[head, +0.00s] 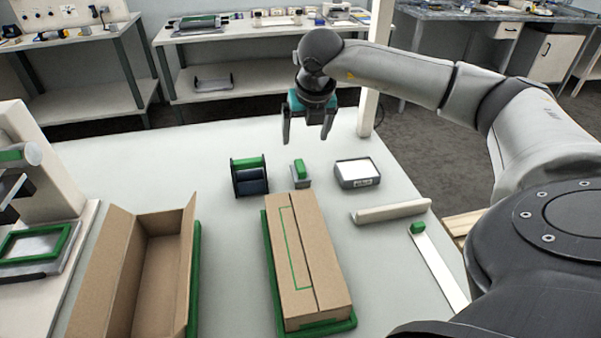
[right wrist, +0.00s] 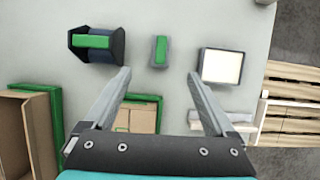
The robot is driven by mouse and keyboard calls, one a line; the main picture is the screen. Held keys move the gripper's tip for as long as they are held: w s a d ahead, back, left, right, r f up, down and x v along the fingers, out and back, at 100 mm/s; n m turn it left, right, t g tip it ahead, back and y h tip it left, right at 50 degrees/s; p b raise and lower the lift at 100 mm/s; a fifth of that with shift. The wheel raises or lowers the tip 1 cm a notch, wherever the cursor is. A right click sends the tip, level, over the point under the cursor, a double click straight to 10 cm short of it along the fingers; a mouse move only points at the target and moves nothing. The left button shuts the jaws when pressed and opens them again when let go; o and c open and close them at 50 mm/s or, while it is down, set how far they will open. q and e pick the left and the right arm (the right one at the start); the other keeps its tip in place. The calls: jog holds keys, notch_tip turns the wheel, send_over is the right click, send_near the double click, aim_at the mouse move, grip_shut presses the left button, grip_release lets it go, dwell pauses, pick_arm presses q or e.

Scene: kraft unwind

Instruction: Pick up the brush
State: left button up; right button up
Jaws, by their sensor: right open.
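The likely brush (head: 300,172) is a small grey block with a green top, standing on the white table between a dark roll holder and a small tray. In the right wrist view the brush (right wrist: 160,50) lies just beyond the gap between the fingertips. My right gripper (head: 305,140) is open and empty, above the table and behind the brush in the head view. Its two fingers (right wrist: 159,75) are spread wide and touch nothing. My left gripper is not in view.
The dark roll holder with green (head: 250,177) is left of the brush; the grey tray with a white pad (head: 357,172) is right. A closed carton (head: 305,260) and an open carton (head: 150,270) stand in front. A pale bar (head: 390,211) lies right. Table behind is clear.

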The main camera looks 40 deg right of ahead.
jog(key=b, duration=0.1)
send_near(301, 166)
jog(key=x, duration=0.5)
jog(key=shift+w+d+f, duration=0.15)
jog(key=shift+w+d, duration=0.05)
jog(key=shift+d, duration=0.05)
jog(key=shift+b+x, duration=0.5)
jog(key=shift+x, duration=2.15)
jog(key=shift+a, duration=0.2)
grip_shut()
